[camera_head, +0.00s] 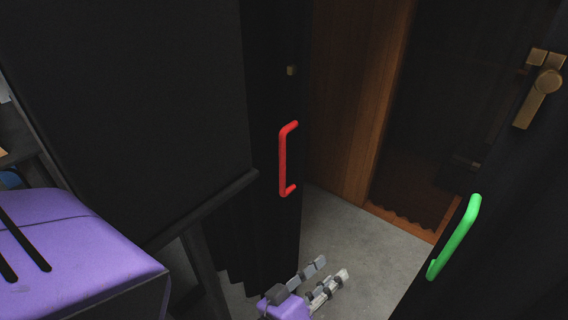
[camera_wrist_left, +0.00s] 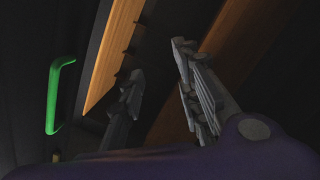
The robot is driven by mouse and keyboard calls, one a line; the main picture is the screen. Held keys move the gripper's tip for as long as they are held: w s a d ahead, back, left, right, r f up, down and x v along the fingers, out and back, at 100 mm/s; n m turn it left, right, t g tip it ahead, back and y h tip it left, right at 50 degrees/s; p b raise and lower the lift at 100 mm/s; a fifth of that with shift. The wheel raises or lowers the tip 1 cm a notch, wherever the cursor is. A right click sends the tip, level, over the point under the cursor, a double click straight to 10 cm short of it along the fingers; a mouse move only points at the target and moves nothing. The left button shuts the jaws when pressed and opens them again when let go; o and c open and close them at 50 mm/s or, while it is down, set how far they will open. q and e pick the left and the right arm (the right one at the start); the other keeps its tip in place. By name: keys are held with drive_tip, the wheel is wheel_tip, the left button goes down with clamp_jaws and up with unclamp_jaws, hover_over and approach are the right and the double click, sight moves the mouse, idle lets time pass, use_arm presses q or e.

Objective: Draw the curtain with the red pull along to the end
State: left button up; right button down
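The red pull (camera_head: 284,160) is an upright bar handle on the edge of a dark curtain (camera_head: 262,220) in the head view. My left gripper (camera_head: 331,272) is low in the head view, below and to the right of the red pull and apart from it. Its two fingers are spread with nothing between them. In the left wrist view the fingers (camera_wrist_left: 157,68) also stand apart and empty, and the red pull does not show there. My right gripper is in neither view.
A green pull (camera_head: 456,238) sits on a dark panel at the right; it also shows in the left wrist view (camera_wrist_left: 55,95). A brass latch (camera_head: 541,85) is at the upper right. Wooden panelling (camera_head: 350,100) stands behind. Grey floor (camera_head: 355,235) lies open between the two pulls.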

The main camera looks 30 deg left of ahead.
sight(282, 166)
use_arm(q)
drive_tip(key=w+a+r+n+t+y, duration=0.2)
drive_tip(key=a+r+n+t+y, duration=0.15)
drive_tip(key=r+n, duration=0.7)
drive_tip(key=w+a+r+n+t+y, duration=0.1)
drive_tip(key=a+r+n+t+y, duration=0.3)
drive_tip(key=r+n, duration=0.7)
drive_tip(key=a+f+n+g+y, duration=0.1)
drive_tip(key=a+n+g, duration=0.1)
drive_tip(key=n, duration=0.3)
drive_tip(key=a+f+n+g+y, duration=0.2)
drive_tip(key=n+g, duration=0.1)
drive_tip(key=n, duration=0.2)
drive_tip(key=a+f+n+g+y, duration=0.1)
drive_tip(key=a+n+g, duration=0.2)
drive_tip(key=n, duration=0.2)
drive_tip(key=shift+f+y+b, duration=0.15)
drive_tip(key=shift+y+b, duration=0.15)
drive_tip(key=shift+y, duration=0.05)
drive_tip(key=x, duration=0.6)
drive_tip(key=shift+w+a+p, duration=0.1)
drive_tip(key=shift+p, duration=0.25)
drive_tip(key=shift+w+a, duration=0.15)
drive_tip(key=shift+w, duration=0.15)
clamp_jaws()
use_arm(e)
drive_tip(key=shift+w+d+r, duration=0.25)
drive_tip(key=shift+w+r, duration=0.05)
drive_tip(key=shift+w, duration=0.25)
